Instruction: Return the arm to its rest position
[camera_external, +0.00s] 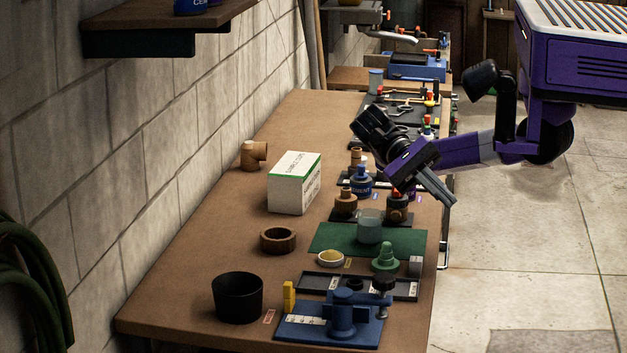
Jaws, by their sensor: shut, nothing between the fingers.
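My arm (475,150) reaches left from my purple base over the right edge of the wooden bench (205,255). My gripper (449,199) is shut and empty. Its grey fingers point down and to the right, near the bench's right edge. The gripper appears apart from the objects below, though the exact gap cannot be told from this one view.
A clear cup (369,228) is on a green mat (407,241). A white box (294,183) and a black pot (237,297) stand leftward. Open floor (530,230) lies right of the bench.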

